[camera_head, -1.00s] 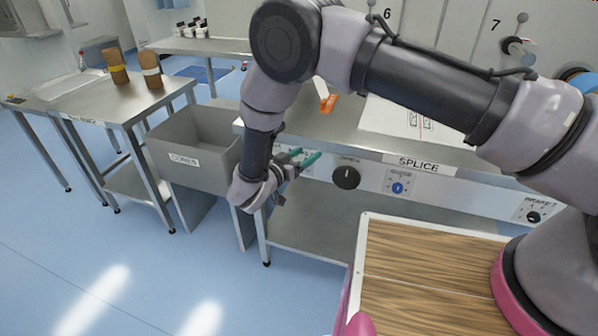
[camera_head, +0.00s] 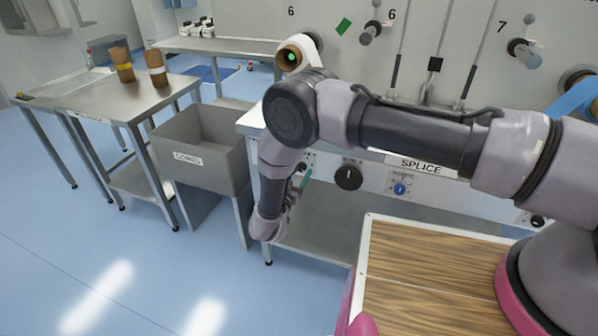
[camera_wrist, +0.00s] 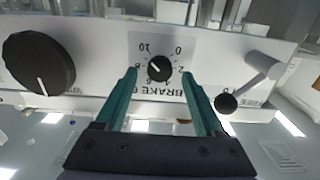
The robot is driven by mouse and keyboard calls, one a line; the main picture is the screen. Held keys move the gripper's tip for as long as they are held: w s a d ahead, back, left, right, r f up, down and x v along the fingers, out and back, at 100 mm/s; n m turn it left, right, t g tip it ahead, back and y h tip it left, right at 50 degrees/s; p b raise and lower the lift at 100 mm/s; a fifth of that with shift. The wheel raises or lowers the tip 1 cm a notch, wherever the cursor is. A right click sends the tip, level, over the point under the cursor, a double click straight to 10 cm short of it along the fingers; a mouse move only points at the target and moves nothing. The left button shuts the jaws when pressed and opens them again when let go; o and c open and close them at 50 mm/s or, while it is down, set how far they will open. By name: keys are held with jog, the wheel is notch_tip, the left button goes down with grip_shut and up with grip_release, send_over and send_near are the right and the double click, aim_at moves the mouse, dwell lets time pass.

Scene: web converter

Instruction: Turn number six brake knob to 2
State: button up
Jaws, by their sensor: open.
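The number six brake knob (camera_wrist: 159,68) is small and black on a white dial plate in the wrist view. Its label, BRAKE 6, reads upside down there and is partly covered by a finger. A short pale mark on the knob appears to point up-left, towards the 8 to 10 side; the exact setting is hard to read. My gripper (camera_wrist: 158,74) is open, with one teal finger on each side of the knob. I cannot tell whether either finger touches it. In the head view my gripper (camera_head: 298,188) is at the left end of the splice table front, mostly hidden by my arm.
A larger black knob (camera_wrist: 38,63) is left of the dial in the wrist view, and a lever with a black ball (camera_wrist: 226,103) is at right. In the head view the grey CORES bin (camera_head: 190,172) stands left of my arm.

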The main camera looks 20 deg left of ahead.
jog(key=shift+w, duration=0.65)
grip_shut()
jog(key=shift+n, duration=0.3)
